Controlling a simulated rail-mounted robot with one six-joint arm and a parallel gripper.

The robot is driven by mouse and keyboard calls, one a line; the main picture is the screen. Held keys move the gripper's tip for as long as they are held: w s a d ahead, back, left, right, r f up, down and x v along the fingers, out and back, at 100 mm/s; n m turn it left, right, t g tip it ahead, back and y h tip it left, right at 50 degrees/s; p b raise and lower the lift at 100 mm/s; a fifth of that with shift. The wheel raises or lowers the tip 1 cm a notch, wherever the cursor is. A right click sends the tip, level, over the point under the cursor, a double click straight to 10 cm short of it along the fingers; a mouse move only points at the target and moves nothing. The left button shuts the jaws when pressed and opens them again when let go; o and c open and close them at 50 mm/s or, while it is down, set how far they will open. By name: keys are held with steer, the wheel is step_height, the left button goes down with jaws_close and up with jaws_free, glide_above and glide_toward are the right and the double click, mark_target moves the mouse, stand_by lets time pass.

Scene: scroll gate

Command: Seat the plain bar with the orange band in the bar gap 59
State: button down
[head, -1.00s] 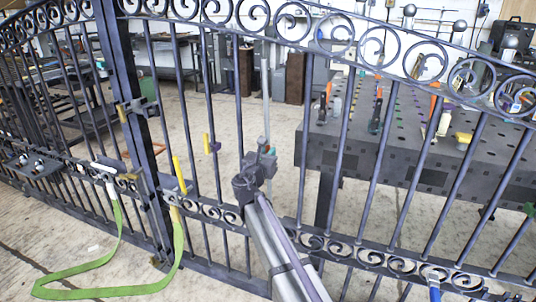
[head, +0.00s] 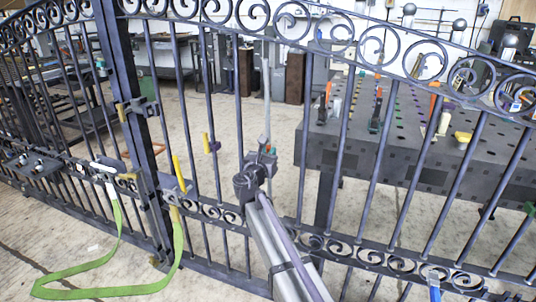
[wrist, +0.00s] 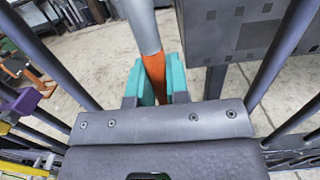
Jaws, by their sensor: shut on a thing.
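The plain bar is light grey and stands nearly upright in the head view (head: 266,105), between two dark gate bars. My gripper (head: 264,158) is at its lower part, in front of the gate's lower scroll band. In the wrist view my gripper's teal fingers (wrist: 155,82) are shut on the bar at its orange band (wrist: 155,72). The grey shaft (wrist: 143,28) runs up out of that frame. The wide bar gap (head: 272,190) lies between the neighbouring gate bars. The bar's lower end is hidden by my gripper, and I cannot tell whether its top touches the upper rail.
Dark gate bars flank my gripper closely on both sides. A dark perforated table (head: 400,150) with clamps stands behind the gate on the right. A green strap (head: 105,291) hangs from the lower rail on the left. Yellow-handled clamps (head: 179,172) sit by the thick post.

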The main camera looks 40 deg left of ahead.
steer(key=shift+w+a+g+p, duration=0.15)
steer(key=shift+w+p, duration=0.05)
steer(key=shift+w, duration=0.35)
steer(key=shift+w+a+g+p, duration=0.1)
steer(key=shift+w+g+p, duration=0.1)
steer(key=shift+w, duration=0.3)
stand_by(0.4)
steer(key=c, duration=1)
jaws_free()
steer(key=v, duration=1)
steer(key=shift+s+d, duration=0.15)
steer(key=shift+s, duration=0.25)
